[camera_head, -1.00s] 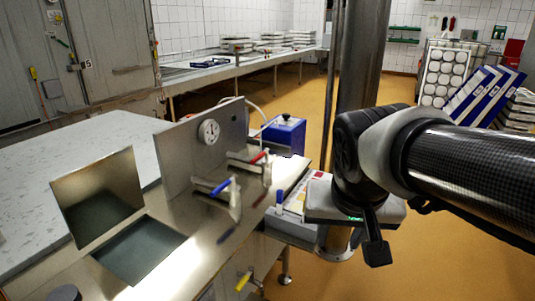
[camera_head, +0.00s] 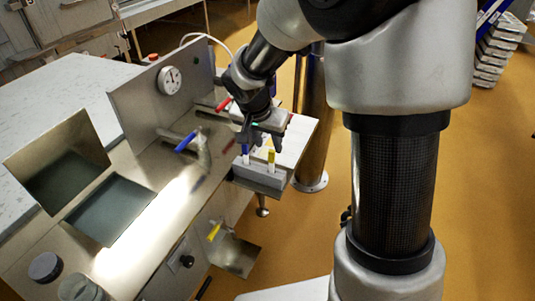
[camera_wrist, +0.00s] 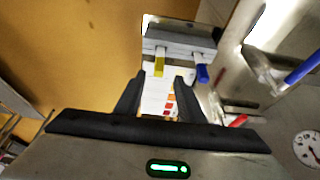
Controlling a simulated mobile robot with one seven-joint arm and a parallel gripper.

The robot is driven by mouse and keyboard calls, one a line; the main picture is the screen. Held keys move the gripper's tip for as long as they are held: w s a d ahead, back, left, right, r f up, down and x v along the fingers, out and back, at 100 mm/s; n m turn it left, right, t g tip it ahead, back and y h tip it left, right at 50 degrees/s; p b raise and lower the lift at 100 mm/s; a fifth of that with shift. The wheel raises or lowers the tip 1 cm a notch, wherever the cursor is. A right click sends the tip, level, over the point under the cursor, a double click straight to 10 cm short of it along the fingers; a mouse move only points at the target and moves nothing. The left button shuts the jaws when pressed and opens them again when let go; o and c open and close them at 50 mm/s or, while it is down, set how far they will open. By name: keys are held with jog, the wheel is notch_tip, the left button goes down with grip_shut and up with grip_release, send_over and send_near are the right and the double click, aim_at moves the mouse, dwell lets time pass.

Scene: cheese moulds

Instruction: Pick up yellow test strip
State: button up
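The yellow test strip (camera_head: 271,157) stands upright in a grey holder (camera_head: 262,177) at the end of the steel bench. It also shows in the wrist view (camera_wrist: 160,62), just beyond my fingertips and roughly between them. A blue strip (camera_head: 245,153) stands in the same holder; in the wrist view it (camera_wrist: 202,74) is to the right of the yellow one. My gripper (camera_wrist: 159,78) is open and empty, with a finger on each side of the line to the yellow strip. In the head view my gripper (camera_head: 264,139) is close above and behind the holder.
Blue (camera_head: 186,141) and red (camera_head: 223,105) valve handles and an upright panel with a gauge (camera_head: 169,80) stand to the left. A yellow-handled tap (camera_head: 214,231) is below the bench.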

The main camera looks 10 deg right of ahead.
aim_at(274, 157)
jog(key=b+x, duration=0.1)
jog(key=x, duration=0.8)
jog(key=shift+s+d+f, duration=0.1)
jog(key=shift+s+f, duration=0.05)
jog(key=shift+f, duration=0.05)
jog(key=shift+c, duration=0.2)
grip_shut()
